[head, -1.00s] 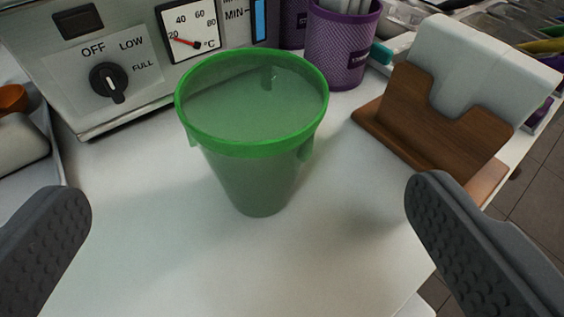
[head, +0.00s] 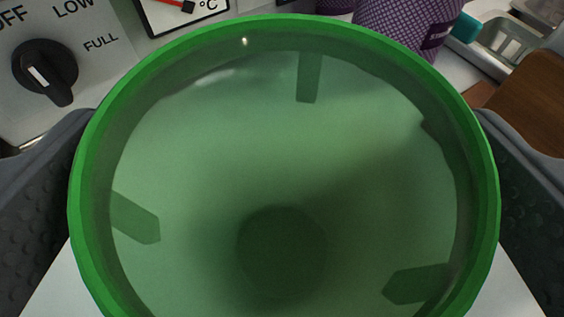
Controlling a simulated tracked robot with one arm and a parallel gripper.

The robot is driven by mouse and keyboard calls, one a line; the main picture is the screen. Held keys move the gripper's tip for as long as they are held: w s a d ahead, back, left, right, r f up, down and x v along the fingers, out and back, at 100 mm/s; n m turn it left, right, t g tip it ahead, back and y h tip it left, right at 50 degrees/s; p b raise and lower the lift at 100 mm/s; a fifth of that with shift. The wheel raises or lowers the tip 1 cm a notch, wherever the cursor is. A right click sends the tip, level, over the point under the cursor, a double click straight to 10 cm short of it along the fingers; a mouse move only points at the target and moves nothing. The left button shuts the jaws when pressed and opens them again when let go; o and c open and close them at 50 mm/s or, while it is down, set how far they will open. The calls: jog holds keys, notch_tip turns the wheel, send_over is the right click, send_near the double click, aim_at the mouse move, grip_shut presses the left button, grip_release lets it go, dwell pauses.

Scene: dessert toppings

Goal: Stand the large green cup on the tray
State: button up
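The large green cup (head: 300,170) is translucent with a brighter green rim and fills most of the view. I look down into its open mouth, and it looks empty and upright. My gripper (head: 285,205) has one grey padded finger at the left of the cup and one at the right. The fingers are wide apart around the cup, partly hidden behind its rim. Whether the pads touch the cup wall is hidden. I cannot make out the tray in this view.
A white appliance with a black knob (head: 38,73) and a gauge (head: 182,10) stands behind on the left. A purple mesh holder (head: 408,25) is behind on the right. A brown wooden stand (head: 528,98) is at the right edge. White table shows at the lower corners.

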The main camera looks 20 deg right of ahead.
jog(key=shift+w+d+f, duration=0.15)
jog(key=shift+w+f, duration=0.15)
jog(key=shift+w, duration=0.2)
jog(key=shift+r, duration=0.1)
jog(key=shift+c, duration=0.3)
jog(key=c, duration=1.2)
